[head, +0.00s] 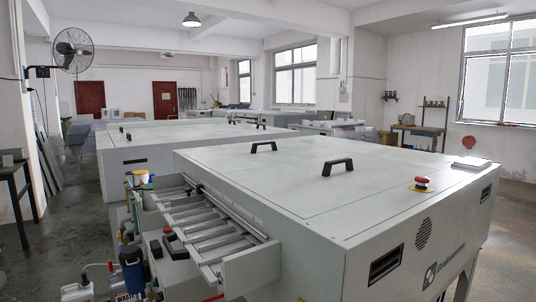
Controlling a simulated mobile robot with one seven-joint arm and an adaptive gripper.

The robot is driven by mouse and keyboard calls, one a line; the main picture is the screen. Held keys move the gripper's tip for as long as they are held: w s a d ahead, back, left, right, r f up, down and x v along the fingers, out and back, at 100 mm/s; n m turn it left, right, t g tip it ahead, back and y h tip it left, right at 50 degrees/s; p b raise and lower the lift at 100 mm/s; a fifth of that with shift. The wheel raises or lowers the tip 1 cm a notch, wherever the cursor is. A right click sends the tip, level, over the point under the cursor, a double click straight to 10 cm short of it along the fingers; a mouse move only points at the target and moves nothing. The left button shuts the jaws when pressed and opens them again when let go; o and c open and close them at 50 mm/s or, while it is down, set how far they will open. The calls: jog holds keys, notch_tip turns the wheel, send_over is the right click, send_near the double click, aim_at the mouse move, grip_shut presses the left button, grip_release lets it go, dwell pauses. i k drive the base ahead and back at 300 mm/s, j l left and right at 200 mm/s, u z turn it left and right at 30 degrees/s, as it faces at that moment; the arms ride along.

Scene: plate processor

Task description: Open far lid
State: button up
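A large white plate processor (400,222) fills the right foreground in the head view. Its flat top carries a lid panel (290,180) with thin seams, lying flush and shut. Two black bar handles stand on the top: one farther back on the left (264,147) and one nearer on the right (338,166). I cannot tell from the seams whether each handle has its own lid. A second white machine (125,165) stands behind, also closed, with small black handles (261,126) on top. My gripper and arm are not in view.
A red emergency button (421,183) and a flat pale object (470,163) sit on the processor's right top. A roller feed tray (215,230) juts from its left side, with bottles (132,270) below. Grey floor (50,250) is open at left.

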aim_at(259, 155)
jog(key=i+j, duration=0.2)
jog(key=j, duration=0.25)
jog(key=i+j+z, duration=0.15)
jog(key=j, duration=0.3)
jog(key=i+j, duration=0.25)
jog(key=j, duration=0.25)
jog(key=i+j+z, duration=0.15)
jog(key=j, duration=0.3)
jog(key=i+j, duration=0.2)
jog(key=j, duration=0.3)
jog(key=i+j+z, duration=0.15)
jog(key=j, duration=0.35)
jog(key=i+j, duration=0.15)
jog(key=j, duration=0.4)
jog(key=i+j+z, duration=0.15)
jog(key=j, duration=0.35)
jog(key=i+j, duration=0.25)
jog(key=i+l, duration=0.25)
jog(key=z, duration=0.05)
